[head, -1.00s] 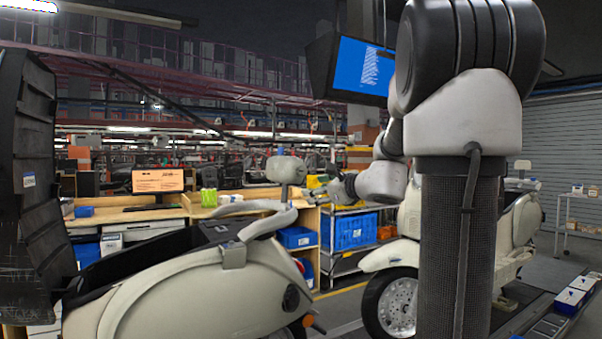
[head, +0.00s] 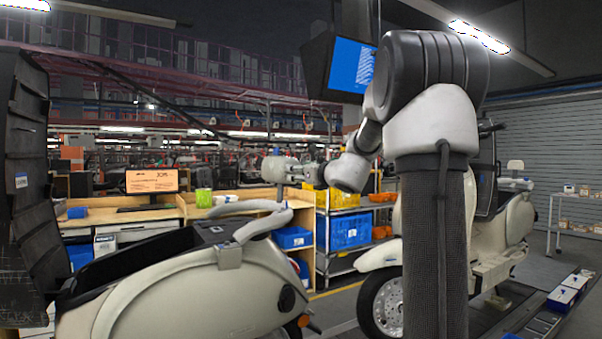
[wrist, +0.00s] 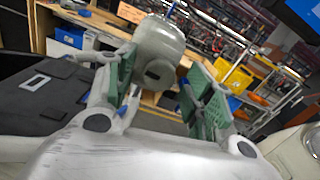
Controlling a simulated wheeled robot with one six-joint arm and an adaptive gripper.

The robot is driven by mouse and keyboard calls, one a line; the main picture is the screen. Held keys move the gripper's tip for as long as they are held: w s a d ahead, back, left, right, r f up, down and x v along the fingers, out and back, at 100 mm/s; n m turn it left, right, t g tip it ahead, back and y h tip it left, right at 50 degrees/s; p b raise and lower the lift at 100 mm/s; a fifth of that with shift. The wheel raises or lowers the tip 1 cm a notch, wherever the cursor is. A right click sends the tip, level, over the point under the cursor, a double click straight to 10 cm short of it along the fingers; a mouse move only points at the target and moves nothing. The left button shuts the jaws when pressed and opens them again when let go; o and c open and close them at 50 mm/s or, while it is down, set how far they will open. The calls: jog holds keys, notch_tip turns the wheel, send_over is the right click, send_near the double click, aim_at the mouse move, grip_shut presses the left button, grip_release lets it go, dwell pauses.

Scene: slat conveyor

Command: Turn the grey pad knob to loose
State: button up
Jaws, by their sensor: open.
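A rounded grey pad (head: 273,168) stands above the rear rack of the cream scooter (head: 190,292) in the head view. In the wrist view the pad (wrist: 160,40) is straight ahead, with a small dark block-like part (wrist: 158,72) on its near face. I cannot tell for sure whether this part is the knob, nor read its setting. My gripper (wrist: 163,85) is open, its green-lined fingers to the left and right of the pad's lower part, apparently short of it. In the head view my gripper (head: 298,172) is small, just right of the pad.
The scooter's dark open seat area (wrist: 50,95) lies at left in the wrist view, and its rack rails (head: 262,225) run below the pad. A workbench (head: 210,207), blue bins (head: 350,230) and a yellow bin (head: 338,198) stand behind. Another scooter (head: 515,225) stands at right.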

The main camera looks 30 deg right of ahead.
jog(key=c, duration=1)
jog(key=shift+c, duration=0.3)
jog(key=shift+n, duration=9.2)
